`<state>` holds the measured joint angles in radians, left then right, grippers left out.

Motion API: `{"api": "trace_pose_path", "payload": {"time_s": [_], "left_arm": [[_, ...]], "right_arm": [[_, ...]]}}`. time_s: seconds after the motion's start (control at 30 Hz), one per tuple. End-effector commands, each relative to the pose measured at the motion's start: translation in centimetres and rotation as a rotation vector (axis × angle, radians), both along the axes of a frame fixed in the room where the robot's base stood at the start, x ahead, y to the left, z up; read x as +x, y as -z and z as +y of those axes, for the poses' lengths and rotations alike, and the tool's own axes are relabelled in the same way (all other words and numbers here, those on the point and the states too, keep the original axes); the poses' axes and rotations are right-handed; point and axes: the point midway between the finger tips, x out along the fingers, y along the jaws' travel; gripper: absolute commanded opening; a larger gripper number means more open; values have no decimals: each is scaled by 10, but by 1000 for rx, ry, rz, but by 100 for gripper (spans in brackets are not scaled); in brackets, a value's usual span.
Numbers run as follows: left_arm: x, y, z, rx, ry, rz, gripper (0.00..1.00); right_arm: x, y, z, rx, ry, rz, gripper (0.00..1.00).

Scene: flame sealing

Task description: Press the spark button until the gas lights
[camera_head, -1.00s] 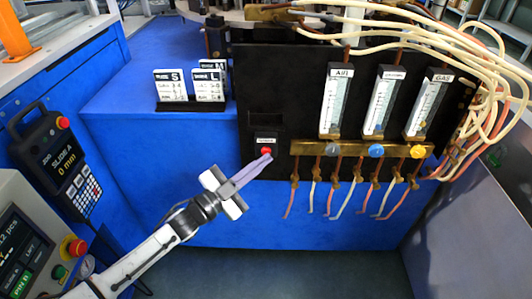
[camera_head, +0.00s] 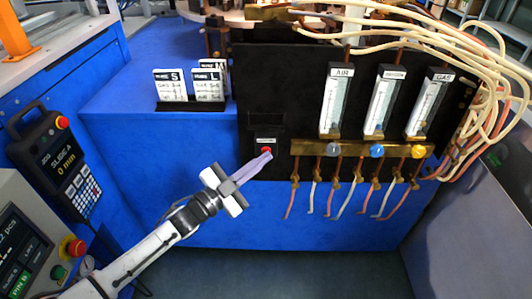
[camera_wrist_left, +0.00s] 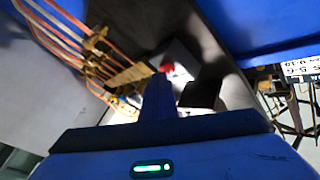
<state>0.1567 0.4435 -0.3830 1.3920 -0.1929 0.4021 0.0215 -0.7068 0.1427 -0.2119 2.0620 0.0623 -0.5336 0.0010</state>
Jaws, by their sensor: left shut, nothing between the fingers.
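The red spark button (camera_head: 266,150) sits on a small labelled box at the lower left of the black panel (camera_head: 285,100). In the left wrist view the red button (camera_wrist_left: 167,67) shows just beyond my fingertips. My left gripper (camera_head: 268,153) is shut and empty, its fingers pointing up and right with the tips at the button's lower edge. In the left wrist view the shut fingers (camera_wrist_left: 159,95) point at the button. I cannot tell whether the tips touch it. My right gripper is not in view. No flame shows.
Flow meters for air (camera_head: 337,100), a middle one (camera_head: 384,103) and gas (camera_head: 430,105) stand right of the button, with grey, blue and yellow knobs below. Hoses hang under the brass bar. Size cards (camera_head: 170,86) stand on the blue bench. A control pendant (camera_head: 55,160) is at left.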

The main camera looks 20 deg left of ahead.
Motion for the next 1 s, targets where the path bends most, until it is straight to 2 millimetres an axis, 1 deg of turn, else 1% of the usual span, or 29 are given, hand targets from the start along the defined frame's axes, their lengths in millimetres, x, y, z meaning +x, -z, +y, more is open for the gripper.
{"api": "trace_pose_path", "payload": {"time_s": [0.4,0.8,1.0], "left_arm": [[1,0,1,0,-2,1,0],[-16,-1,-4,-1,-1,1,0],[-16,0,-4,0,-1,0,0]], "right_arm": [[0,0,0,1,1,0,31],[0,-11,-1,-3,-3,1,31],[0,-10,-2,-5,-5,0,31]]}}
